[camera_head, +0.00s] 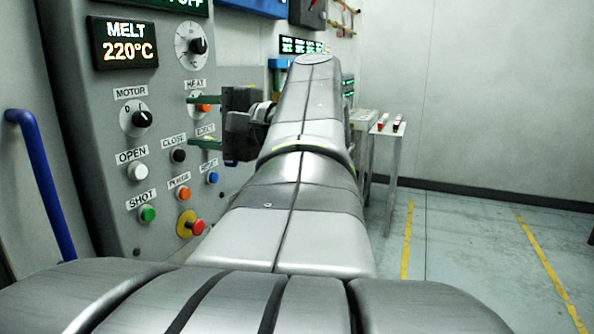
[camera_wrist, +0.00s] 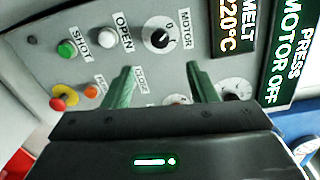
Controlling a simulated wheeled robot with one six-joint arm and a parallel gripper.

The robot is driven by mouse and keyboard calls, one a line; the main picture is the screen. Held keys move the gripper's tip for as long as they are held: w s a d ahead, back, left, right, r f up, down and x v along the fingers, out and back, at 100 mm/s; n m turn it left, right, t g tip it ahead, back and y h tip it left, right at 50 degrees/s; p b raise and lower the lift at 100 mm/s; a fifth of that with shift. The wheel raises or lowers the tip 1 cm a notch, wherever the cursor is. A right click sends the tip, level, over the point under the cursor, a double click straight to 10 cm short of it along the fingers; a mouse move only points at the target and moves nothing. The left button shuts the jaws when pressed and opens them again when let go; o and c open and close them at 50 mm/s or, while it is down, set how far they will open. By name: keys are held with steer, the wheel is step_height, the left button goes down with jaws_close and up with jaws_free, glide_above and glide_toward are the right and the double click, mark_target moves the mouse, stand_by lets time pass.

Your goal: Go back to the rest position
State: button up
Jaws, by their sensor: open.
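My gripper (camera_head: 190,122) is in front of the grey control panel (camera_head: 75,60), with its two green fingers pointing at the panel. In the wrist view my gripper (camera_wrist: 160,68) is open, with nothing between the fingers. The motor knob (camera_wrist: 160,38) shows just beyond the fingertips, and the CLOSE label shows by one finger. In the head view the motor knob (camera_head: 137,118) is left of the fingers. The black close button (camera_head: 179,155) and blue reset button (camera_head: 212,178) are below them. My gripper partly covers the heat knob (camera_head: 203,106). I cannot tell whether a fingertip touches the panel.
The melt display (camera_head: 126,45) reads 220°C; a display in the wrist view (camera_wrist: 290,50) reads PRESS MOTOR OFF. A blue handle (camera_head: 40,185) stands at left. A small table (camera_head: 388,128) with small items stands beyond my arm. The floor (camera_head: 470,240) at right is clear.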

mark_target(147, 120)
steer(key=x, duration=1.2)
steer(key=shift+p, duration=0.4)
steer(key=shift+a+r+m+p, duration=0.2)
steer(key=shift+m+p, duration=0.1)
steer(key=shift+p, duration=0.3)
steer(key=shift+d+r+m+p, duration=0.1)
steer(key=shift+d+m+p, duration=0.1)
steer(key=shift+m+p, duration=0.65)
steer(key=m+p, duration=0.5)
steer(key=p, duration=0.1)
steer(key=m+p, duration=0.3)
steer(key=shift+f+m+p, duration=0.25)
steer(key=shift+m+p, duration=0.3)
steer(key=shift+p, duration=0.1)
steer(key=shift+f, duration=0.2)
